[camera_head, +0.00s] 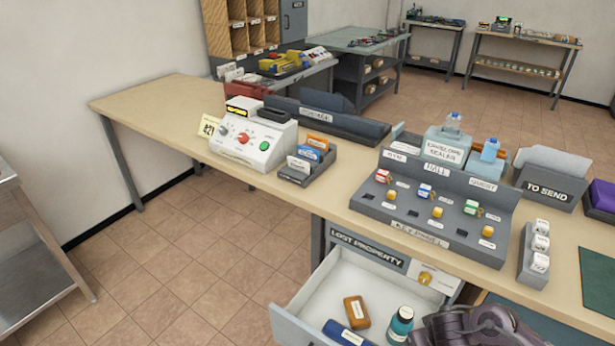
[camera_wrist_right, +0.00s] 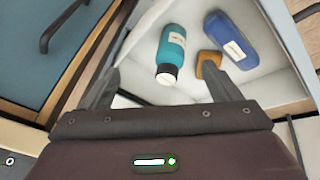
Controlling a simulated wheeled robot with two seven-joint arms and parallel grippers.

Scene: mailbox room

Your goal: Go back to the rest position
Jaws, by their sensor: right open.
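My right gripper (camera_wrist_right: 160,66) is open, its two fingers apart, above the open drawer (camera_wrist_right: 267,88). A teal bottle with a dark cap (camera_wrist_right: 170,48) lies beyond the fingers, with the cap towards me; I cannot tell any contact. A blue case (camera_wrist_right: 231,38) and a brown block (camera_wrist_right: 207,66) lie beside it. In the head view, the drawer (camera_head: 297,322) is pulled out under the "LOST PROPERTY" label (camera_head: 366,250), and part of my right arm (camera_head: 475,328) shows at the bottom edge. The right fingers are out of that view. My left gripper is in neither view.
The long wooden table (camera_head: 150,98) carries a key panel (camera_head: 430,205), a white machine (camera_head: 252,138), a card holder (camera_head: 307,163), a "TO SEND" box (camera_head: 547,185) and a stamp rack (camera_head: 534,256). A metal side table (camera_head: 35,265) stands at left. Tiled floor lies clear between.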

